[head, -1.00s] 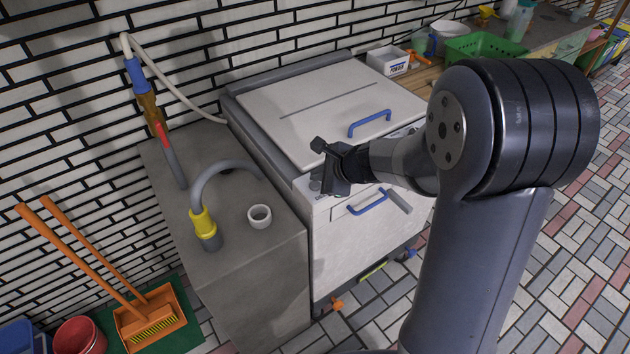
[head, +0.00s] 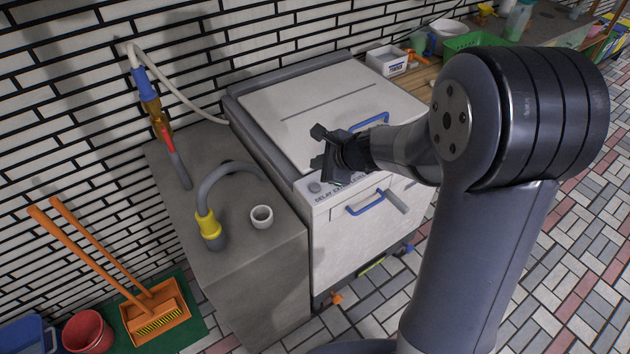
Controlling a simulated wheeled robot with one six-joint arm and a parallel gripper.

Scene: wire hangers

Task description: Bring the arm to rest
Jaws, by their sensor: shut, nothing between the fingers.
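My gripper (head: 318,146) is in front of and above the front edge of the white cabinet (head: 345,235), over its label strip. It looks empty, and nothing shows between its fingers. My arm comes in from the right and hides part of the cabinet's lid (head: 300,105) and its right side. I cannot tell the exact gap between my gripper and the cabinet top.
A grey block (head: 265,285) stands left of the cabinet, with a white cup (head: 262,216) and a grey hose with a yellow collar (head: 208,225). The cabinet has blue handles (head: 364,203). An orange broom and dustpan (head: 155,310) lean at lower left. Tiled floor lies at right.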

